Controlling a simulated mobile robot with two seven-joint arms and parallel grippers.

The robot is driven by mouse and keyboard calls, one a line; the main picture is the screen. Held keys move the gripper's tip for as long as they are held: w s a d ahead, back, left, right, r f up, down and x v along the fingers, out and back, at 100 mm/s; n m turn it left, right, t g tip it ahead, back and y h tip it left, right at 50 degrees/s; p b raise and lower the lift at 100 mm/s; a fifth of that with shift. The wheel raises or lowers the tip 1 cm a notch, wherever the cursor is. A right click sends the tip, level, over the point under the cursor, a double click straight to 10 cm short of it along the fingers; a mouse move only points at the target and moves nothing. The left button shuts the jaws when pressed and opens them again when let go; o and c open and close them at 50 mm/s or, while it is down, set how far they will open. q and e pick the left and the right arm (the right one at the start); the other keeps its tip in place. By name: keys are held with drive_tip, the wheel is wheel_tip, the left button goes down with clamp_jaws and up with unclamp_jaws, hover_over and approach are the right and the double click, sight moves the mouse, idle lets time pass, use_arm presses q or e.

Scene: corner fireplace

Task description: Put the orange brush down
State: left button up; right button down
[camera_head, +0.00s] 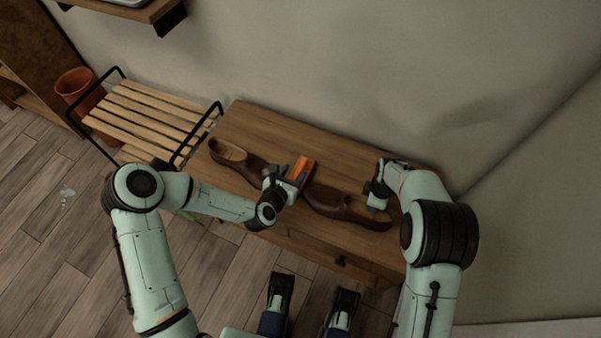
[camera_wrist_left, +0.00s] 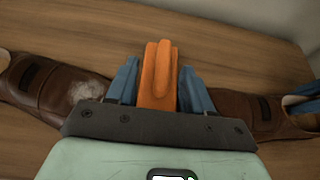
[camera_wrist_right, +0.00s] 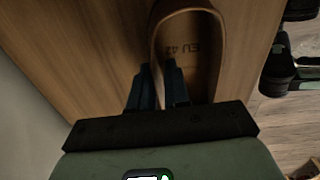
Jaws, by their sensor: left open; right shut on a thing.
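The orange brush (camera_head: 301,168) is on the wooden table between two brown shoes. In the left wrist view the brush (camera_wrist_left: 158,75) stands between the blue fingers of my left gripper (camera_wrist_left: 160,85), which are open with small gaps on both sides. In the head view my left gripper (camera_head: 287,180) is at the brush. My right gripper (camera_head: 379,190) is shut on the rim of the right shoe (camera_head: 340,205). In the right wrist view the fingers (camera_wrist_right: 158,85) straddle that rim, and the insole (camera_wrist_right: 192,50) reads "EU 42". The left shoe (camera_head: 236,160) lies left of the brush.
The wooden table (camera_head: 262,125) has a bare strip along its back, by the wall. A slatted rack (camera_head: 150,115) with black handles stands to its left, beside a terracotta pot (camera_head: 73,82). A shelf (camera_head: 140,10) hangs at the upper left.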

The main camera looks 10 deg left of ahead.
sight(300, 168)
use_arm(q)
drive_tip(key=x, duration=0.5)
drive_tip(key=shift+d+f, duration=0.1)
drive_tip(key=shift+d, duration=0.25)
clamp_jaws()
